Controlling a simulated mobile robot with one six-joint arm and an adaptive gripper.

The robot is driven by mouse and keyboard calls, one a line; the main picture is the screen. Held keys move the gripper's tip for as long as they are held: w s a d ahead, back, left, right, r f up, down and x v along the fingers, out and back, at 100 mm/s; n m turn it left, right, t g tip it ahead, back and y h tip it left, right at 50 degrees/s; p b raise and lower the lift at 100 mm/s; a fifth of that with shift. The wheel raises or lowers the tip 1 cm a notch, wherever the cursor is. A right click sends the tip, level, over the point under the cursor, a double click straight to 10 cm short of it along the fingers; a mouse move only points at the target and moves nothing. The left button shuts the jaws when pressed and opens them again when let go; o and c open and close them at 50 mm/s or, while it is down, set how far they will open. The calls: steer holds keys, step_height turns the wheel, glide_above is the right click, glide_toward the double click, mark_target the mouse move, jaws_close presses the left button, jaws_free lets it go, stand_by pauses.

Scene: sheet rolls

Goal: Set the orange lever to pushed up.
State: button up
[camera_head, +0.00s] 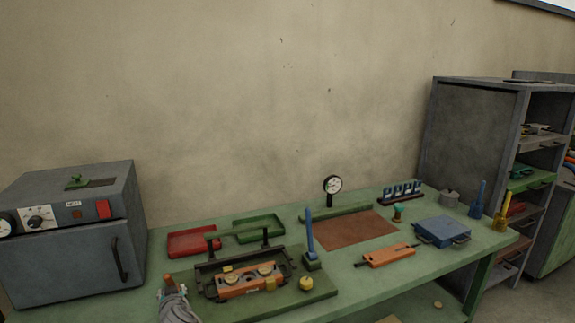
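I cannot clearly pick out an orange lever. An orange block with round fittings (250,281) sits in a dark-framed fixture (285,258) on the green bench. A separate orange bar (388,256) with dark ends lies flat further right. A small orange-brown tip (168,279) shows above a grey ribbed shape (174,303) at the bottom left; I cannot tell what it is. The upright lever-like handle that shows plainly is blue (310,232), on a green base right of the fixture.
A grey oven (70,255) stands at the left. Red (194,242) and green (259,227) trays, a gauge (333,185), a brown mat (350,230) and a blue box (442,231) occupy the bench. Shelving (470,130) stands at the right. The bench's front right is clear.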

steer(key=w+d+m+h, duration=0.1)
steer(key=d, duration=0.3)
steer(key=w+d+f+m+h+p, duration=0.1)
steer(key=d+h, duration=0.1)
steer(key=d, duration=0.2)
steer(key=w+d+f+m+g+h, duration=0.1)
steer(key=d, duration=0.4)
steer(key=shift+w+d+p, duration=0.1)
steer(key=shift+w+p, duration=0.3)
steer(key=d+f+m+g+h+p, duration=0.1)
steer(key=d+f+g+h+p, duration=0.15)
steer(key=d, duration=1.15)
steer(key=s+d+g+p, duration=0.2)
steer(key=s+d+g, duration=0.2)
steer(key=d, duration=0.6)
steer(key=s+d+r+g+p, duration=0.1)
steer(key=s+d+g+p, duration=0.2)
steer(key=d, duration=0.8)
steer(key=s+g, duration=0.2)
steer(key=s, duration=0.2)
steer(key=shift+r+m, duration=0.15)
steer(key=shift+m, duration=0.25)
